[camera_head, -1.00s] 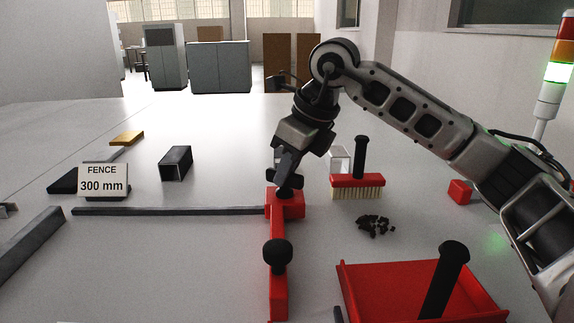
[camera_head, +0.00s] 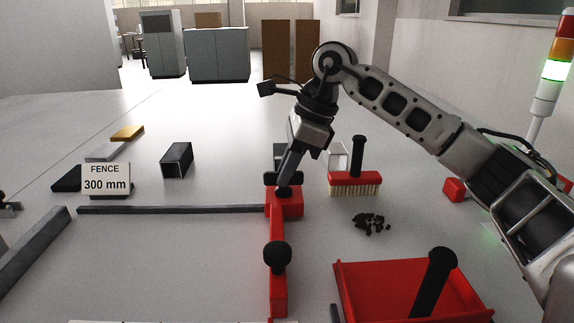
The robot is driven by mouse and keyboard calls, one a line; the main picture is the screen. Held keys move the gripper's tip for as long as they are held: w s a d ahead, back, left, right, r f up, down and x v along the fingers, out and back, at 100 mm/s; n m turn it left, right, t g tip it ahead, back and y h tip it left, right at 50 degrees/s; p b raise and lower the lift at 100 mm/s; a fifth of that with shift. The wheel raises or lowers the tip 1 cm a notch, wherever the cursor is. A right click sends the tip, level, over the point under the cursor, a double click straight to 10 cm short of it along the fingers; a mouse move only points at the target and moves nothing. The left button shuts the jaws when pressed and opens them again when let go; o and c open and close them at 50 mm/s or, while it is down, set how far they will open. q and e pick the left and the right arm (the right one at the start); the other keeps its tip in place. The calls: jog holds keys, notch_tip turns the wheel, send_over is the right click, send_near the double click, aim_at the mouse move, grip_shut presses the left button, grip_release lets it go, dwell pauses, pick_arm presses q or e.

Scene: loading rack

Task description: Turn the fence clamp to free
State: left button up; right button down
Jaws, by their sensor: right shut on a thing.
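The fence clamp is a red block (camera_head: 285,204) with a black handle (camera_head: 270,178) on top, at the right end of a thin dark rail (camera_head: 170,209). A red arm with a black knob (camera_head: 277,256) runs from the block toward the front. My right gripper (camera_head: 285,184) points down onto the block and is shut on the black handle, hiding part of it. The handle now lies crosswise. A sign (camera_head: 106,178) reading "FENCE 300 mm" stands left, behind the rail.
A red brush (camera_head: 355,184) stands right of the clamp, with dark chips (camera_head: 371,224) in front of it. A red dustpan (camera_head: 400,287) lies at the front right. A dark square tube (camera_head: 177,160) and a yellow block (camera_head: 128,132) lie behind the rail.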

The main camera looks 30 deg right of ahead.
jog(key=shift+r, duration=0.1)
jog(key=c, duration=1.4)
grip_release()
jog(key=p+v, duration=0.1)
jog(key=v, duration=1.5)
